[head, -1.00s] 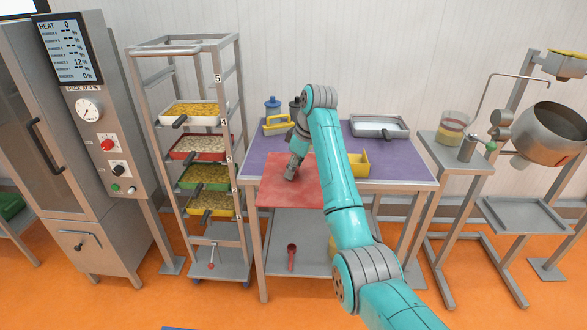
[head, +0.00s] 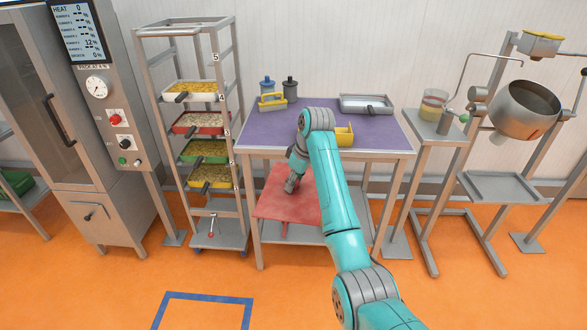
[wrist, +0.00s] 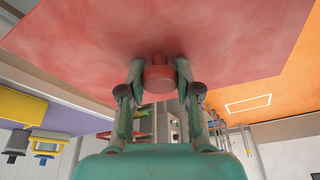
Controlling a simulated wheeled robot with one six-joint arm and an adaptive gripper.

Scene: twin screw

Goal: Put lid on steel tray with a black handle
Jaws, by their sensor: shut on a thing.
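My gripper (head: 291,184) is shut on the round red knob of a large flat red lid (head: 270,205). In the wrist view the knob (wrist: 159,77) sits between the two fingers, and the lid (wrist: 170,35) spreads wide beyond them. In the head view the lid hangs in front of the table's front edge, roughly level and lower than the purple top. A steel tray (head: 353,107) lies at the back right of the table top; a dark handle (head: 370,110) shows at its front. It is apart from my gripper.
The purple table top (head: 250,130) holds a yellow-handled item (head: 271,102), blue and dark grey containers (head: 290,86) and a yellow bin (head: 343,136). Left stands a rack (head: 147,80) of several filled trays. A stand (head: 440,145) is at right. Orange floor is clear in front.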

